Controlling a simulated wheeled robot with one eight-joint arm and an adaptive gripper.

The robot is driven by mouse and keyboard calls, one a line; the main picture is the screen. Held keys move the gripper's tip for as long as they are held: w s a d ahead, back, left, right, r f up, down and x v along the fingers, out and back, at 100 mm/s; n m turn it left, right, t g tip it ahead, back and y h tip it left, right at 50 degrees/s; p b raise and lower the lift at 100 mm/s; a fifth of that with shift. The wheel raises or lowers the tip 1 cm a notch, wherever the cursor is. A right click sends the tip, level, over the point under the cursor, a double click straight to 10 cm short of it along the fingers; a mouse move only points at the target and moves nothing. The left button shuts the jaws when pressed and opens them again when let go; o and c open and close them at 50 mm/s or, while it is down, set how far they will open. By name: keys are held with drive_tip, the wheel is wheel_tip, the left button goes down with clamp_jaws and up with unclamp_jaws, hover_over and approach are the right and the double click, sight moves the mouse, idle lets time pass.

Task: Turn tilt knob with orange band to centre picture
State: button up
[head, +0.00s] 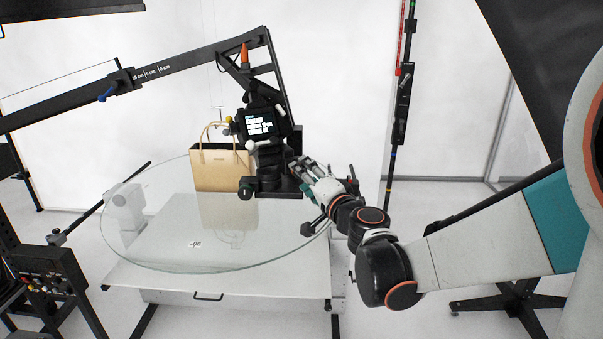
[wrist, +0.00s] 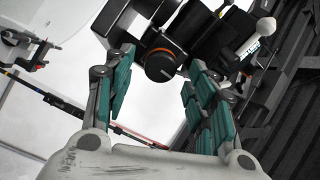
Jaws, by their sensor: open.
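The tilt knob (wrist: 160,66) shows in the wrist view as a round black knob with a thin orange band behind its face and a pale line on the face. My gripper (wrist: 157,95) is open, its teal-padded fingers to the left and right of the knob, with a visible gap on the left side. I cannot tell whether the right finger touches anything. In the head view my gripper (head: 305,172) is at the right side of the camera rig (head: 262,135), and the knob is hidden there. The rig's small screen (head: 261,124) is lit, but its picture is too small to read.
A tan handbag (head: 220,168) stands on the round glass turntable (head: 150,240), left of the rig. A black boom (head: 190,62) holds the rig from above. A white-tipped handle (wrist: 265,27) sits right of the knob. A dark pole (head: 402,100) stands behind.

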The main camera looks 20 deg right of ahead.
drive_tip(key=s+d, duration=0.1)
drive_tip(key=s, duration=0.7)
drive_tip(key=shift+s+d, duration=0.3)
drive_tip(key=shift+s, duration=0.05)
